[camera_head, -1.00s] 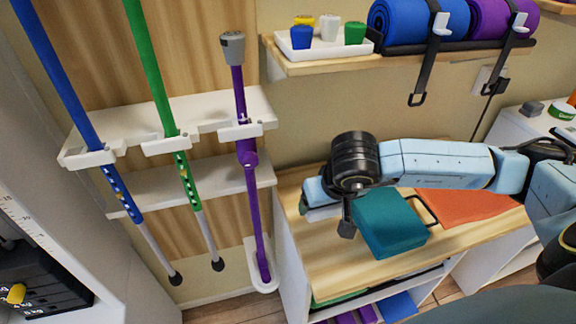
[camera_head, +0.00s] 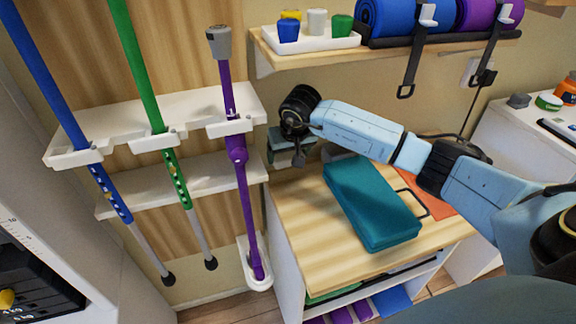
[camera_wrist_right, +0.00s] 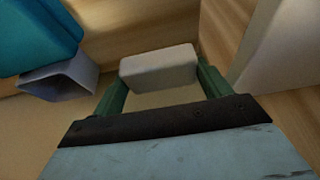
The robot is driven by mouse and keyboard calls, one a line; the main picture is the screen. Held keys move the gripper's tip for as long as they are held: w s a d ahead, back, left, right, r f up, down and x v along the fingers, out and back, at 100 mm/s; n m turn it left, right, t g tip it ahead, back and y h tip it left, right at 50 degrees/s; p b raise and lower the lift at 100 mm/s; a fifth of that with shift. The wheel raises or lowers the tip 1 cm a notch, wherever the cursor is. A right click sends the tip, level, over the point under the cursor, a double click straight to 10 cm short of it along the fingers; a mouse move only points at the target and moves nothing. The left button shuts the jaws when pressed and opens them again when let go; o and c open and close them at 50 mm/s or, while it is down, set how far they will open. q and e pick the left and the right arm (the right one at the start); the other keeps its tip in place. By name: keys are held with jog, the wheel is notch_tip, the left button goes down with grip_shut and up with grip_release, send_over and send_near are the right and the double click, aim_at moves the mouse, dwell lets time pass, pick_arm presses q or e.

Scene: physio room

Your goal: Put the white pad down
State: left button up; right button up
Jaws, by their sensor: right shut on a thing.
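My right gripper (camera_head: 290,147) is at the back left corner of the wooden table top (camera_head: 305,235), close to the purple crutch. It is shut on the white pad (camera_wrist_right: 160,66), which shows as a pale block between the two green fingers in the wrist view. In the head view, only a little of the pad shows beneath the gripper, and I cannot tell whether it touches anything below. My left gripper is not in view.
Purple (camera_head: 243,180), green (camera_head: 160,125) and blue (camera_head: 70,110) crutches stand in a white rack on the left. A shelf with a white tray (camera_head: 318,42) is above. The table's front left is clear.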

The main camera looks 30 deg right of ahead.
aim_at(288, 165)
jog(key=shift+f, duration=0.55)
notch_tip(288, 165, down, 3)
jog(key=shift+w+f+b, duration=0.15)
jog(key=shift+b, duration=0.2)
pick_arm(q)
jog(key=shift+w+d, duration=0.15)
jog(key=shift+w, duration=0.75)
pick_arm(e)
jog(key=shift+w, duration=0.1)
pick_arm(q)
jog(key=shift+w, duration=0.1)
pick_arm(e)
jog(key=shift+f, duration=0.1)
jog(key=o, duration=0.5)
jog(key=shift+c, duration=0.2)
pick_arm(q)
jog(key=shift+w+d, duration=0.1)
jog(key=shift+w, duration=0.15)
pick_arm(e)
jog(key=o, duration=0.4)
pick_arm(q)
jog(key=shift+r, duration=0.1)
